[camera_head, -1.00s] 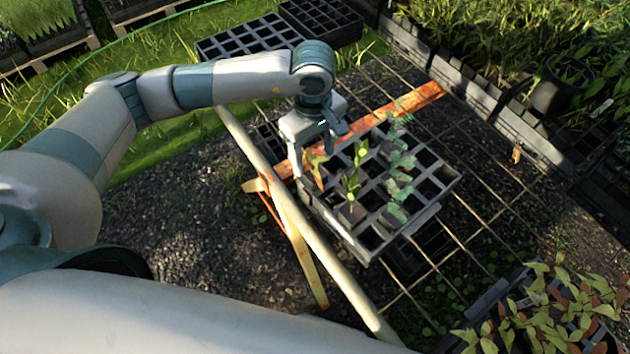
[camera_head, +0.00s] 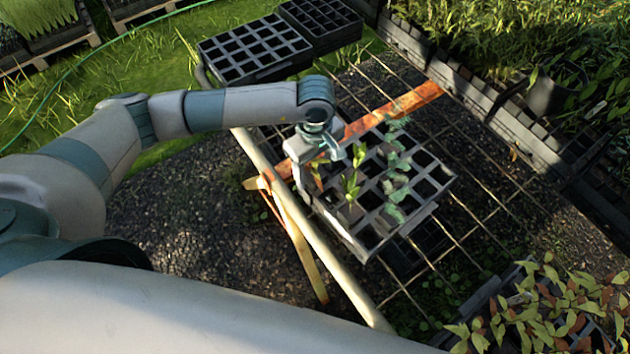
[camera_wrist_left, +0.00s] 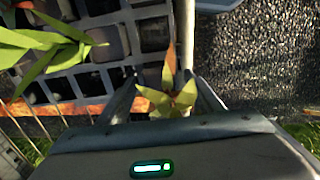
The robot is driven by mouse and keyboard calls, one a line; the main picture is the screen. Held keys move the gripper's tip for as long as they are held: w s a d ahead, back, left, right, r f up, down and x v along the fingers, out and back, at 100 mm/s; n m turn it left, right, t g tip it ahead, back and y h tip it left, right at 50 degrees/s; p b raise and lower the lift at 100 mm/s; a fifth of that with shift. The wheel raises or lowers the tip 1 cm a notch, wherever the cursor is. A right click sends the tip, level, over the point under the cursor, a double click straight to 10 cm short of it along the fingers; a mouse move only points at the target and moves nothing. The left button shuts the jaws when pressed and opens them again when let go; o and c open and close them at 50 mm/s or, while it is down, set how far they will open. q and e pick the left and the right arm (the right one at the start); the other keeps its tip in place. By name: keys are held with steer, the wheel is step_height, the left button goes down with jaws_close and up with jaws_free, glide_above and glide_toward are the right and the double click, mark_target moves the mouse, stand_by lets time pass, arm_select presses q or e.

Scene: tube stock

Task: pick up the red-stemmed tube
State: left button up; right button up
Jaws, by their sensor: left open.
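The red-stemmed tube's seedling (camera_head: 317,174), with reddish and yellow-green leaves, stands in the left part of the black cell tray (camera_head: 440,199). My left gripper (camera_head: 325,166) is open directly over it. In the left wrist view, the seedling's leaves (camera_wrist_left: 172,97) show between the two open fingers (camera_wrist_left: 163,84). The tube itself is hidden below the leaves, and I cannot tell whether a finger touches it. A green-leaved seedling (camera_head: 350,186) stands just to the right, and blue-green seedlings (camera_head: 391,187) stand further right. My right gripper is not in view.
The tray rests on a wire mesh bench with a pale wooden rail (camera_head: 320,255) along its near left side. Empty cell trays (camera_head: 250,50) stand behind. Potted plants (camera_head: 550,310) stand at the lower right. Dense planted trays line the upper right.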

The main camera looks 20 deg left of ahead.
arm_select(q)
jaws_close()
steer(key=shift+r, duration=0.15)
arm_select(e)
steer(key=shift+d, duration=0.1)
